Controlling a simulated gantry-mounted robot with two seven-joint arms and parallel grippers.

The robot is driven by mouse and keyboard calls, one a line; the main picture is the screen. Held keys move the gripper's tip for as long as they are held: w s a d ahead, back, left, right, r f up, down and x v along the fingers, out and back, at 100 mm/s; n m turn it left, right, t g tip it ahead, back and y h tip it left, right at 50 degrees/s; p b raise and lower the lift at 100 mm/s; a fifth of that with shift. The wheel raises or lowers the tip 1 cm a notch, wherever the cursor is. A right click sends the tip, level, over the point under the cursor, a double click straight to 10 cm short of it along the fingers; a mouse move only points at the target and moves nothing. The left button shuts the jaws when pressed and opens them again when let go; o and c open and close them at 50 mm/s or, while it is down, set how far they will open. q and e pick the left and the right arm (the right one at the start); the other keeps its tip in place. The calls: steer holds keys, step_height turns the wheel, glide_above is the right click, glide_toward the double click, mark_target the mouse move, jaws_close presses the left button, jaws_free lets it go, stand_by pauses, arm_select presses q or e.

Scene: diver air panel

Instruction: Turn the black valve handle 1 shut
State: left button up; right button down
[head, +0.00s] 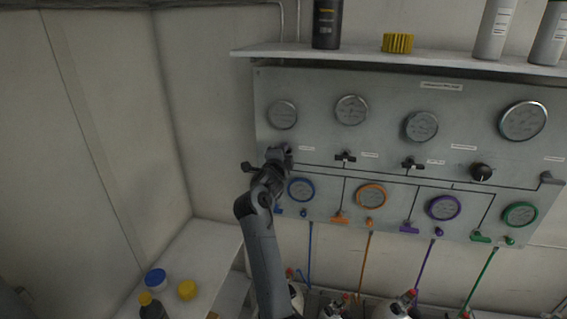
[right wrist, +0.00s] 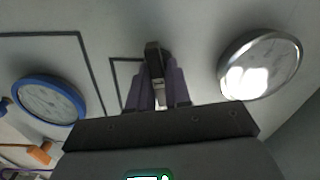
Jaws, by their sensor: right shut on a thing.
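My right gripper (head: 280,158) is at the left part of the grey panel (head: 385,90), below the leftmost upper gauge and above the blue-ringed gauge. In the right wrist view its two fingers (right wrist: 158,82) are closed on either side of a black valve handle (right wrist: 153,58). The gripper mostly hides this handle in the head view. Two other black valve handles, one in the middle (head: 345,157) and one further right (head: 413,164), stand free of the gripper. My left gripper is not in view.
Close by are the blue-ringed gauge (head: 301,189) and the leftmost grey gauge (head: 283,115). A black knob (head: 481,172) and coloured lower valves, such as the orange one (head: 340,219), are further right. A shelf (head: 400,58) with bottles runs above. A white counter (head: 190,262) stands lower left.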

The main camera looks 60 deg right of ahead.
steer(key=shift+f+m+b, duration=0.1)
steer(key=shift+m+b, duration=1.3)
steer(key=c, duration=1.1)
jaws_free()
steer(key=shift+c, duration=0.2)
steer(key=b+v, duration=0.1)
steer(key=v, duration=1)
